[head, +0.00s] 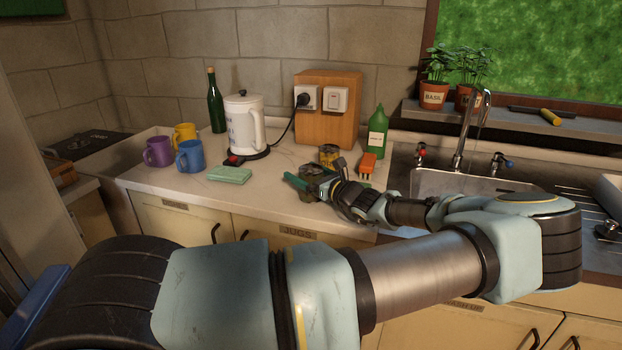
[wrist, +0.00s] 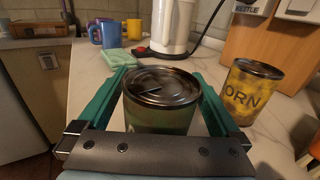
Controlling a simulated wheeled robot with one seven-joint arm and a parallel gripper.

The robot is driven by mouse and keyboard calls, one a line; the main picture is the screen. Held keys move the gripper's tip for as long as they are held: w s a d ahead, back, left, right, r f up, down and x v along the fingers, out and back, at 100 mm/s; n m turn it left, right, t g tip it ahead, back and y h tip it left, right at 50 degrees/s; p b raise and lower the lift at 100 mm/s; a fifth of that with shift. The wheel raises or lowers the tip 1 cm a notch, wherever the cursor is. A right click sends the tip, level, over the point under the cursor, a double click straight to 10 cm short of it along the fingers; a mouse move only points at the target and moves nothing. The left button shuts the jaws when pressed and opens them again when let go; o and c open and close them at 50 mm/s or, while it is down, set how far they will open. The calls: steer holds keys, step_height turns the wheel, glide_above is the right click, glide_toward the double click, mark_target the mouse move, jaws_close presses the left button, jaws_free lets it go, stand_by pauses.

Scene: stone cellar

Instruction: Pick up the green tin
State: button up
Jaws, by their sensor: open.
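The green tin (wrist: 160,118) stands upright on the counter in the wrist view, with a dark metal lid with a ring pull. My gripper (wrist: 162,80) is open, with one teal finger on each side of the tin. The left finger looks close to its wall. I cannot tell whether either finger touches it. In the head view my gripper (head: 306,179) is over the front part of the counter, and the tin is mostly hidden by it.
A corn tin (wrist: 253,92) stands just right of my gripper. The sink (head: 470,184) is at right.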

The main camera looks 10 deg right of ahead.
steer(key=shift+w+a, duration=0.1)
steer(key=c, duration=1.2)
